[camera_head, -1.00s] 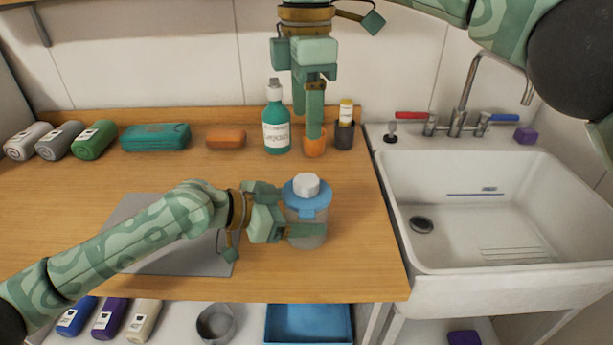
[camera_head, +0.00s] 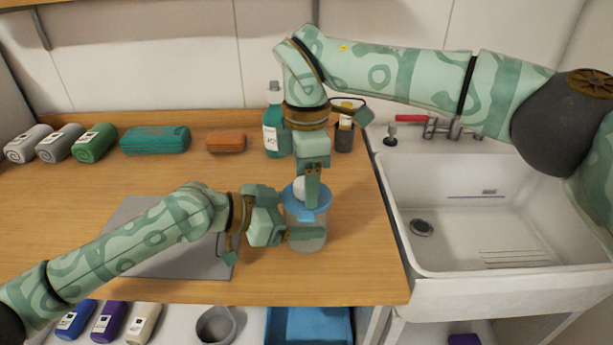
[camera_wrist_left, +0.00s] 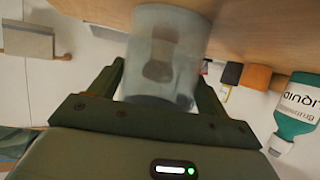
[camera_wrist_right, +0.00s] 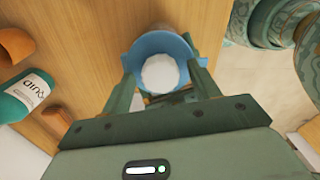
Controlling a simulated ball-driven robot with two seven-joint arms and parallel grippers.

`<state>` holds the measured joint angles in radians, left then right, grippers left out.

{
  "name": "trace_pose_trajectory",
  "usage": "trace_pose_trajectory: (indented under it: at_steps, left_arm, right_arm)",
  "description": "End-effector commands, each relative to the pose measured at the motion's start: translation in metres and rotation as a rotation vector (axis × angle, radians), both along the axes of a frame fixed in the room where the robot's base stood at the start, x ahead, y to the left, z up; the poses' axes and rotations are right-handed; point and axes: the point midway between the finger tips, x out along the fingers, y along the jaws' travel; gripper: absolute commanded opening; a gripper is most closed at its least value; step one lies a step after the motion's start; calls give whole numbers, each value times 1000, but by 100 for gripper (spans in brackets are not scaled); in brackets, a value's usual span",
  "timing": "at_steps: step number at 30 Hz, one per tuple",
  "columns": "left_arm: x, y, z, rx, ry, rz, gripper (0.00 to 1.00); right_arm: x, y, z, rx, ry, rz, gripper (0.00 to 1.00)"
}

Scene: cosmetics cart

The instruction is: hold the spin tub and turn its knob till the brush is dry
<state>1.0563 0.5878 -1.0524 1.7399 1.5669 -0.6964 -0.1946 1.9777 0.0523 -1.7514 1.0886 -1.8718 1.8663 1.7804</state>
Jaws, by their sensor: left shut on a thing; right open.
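The spin tub (camera_head: 308,228) stands upright on the wooden counter, a clear tub with a blue lid (camera_head: 319,196) and a white knob (camera_head: 299,188) on top. My left gripper (camera_head: 284,234) is shut around the tub's clear body, which also shows between its fingers in the left wrist view (camera_wrist_left: 165,60). My right gripper (camera_head: 312,200) points down over the lid, its fingers open on either side of the knob. In the right wrist view the white knob (camera_wrist_right: 160,74) sits between the fingertips. A brownish shape inside the tub is blurred; I cannot tell if it is the brush.
An orange cup (camera_wrist_right: 14,46) shows in the right wrist view. A grey mat (camera_head: 150,262) lies left; the sink (camera_head: 480,260) is right.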

Motion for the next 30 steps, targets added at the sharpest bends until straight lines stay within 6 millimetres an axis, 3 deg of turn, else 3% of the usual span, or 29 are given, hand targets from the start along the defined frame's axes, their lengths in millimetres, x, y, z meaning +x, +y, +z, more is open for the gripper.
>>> trace_pose_trajectory:
  at_steps: [2,6,7,19,30]
  left_arm:
    - [0,0,0,0,1,0,45]
    - [0,0,0,0,1,0,45]
    - [0,0,0,0,0,0,45]
    - [0,0,0,0,0,-1,45]
    - [-1,0,0,0,1,-2,45]
  right_arm:
    - [0,0,0,0,0,0,58]
    - [0,0,0,0,0,0,19]
    - [0,0,0,0,0,0,16]
    - [1,0,1,0,-2,58,16]
    - [1,0,1,-1,-3,335,16]
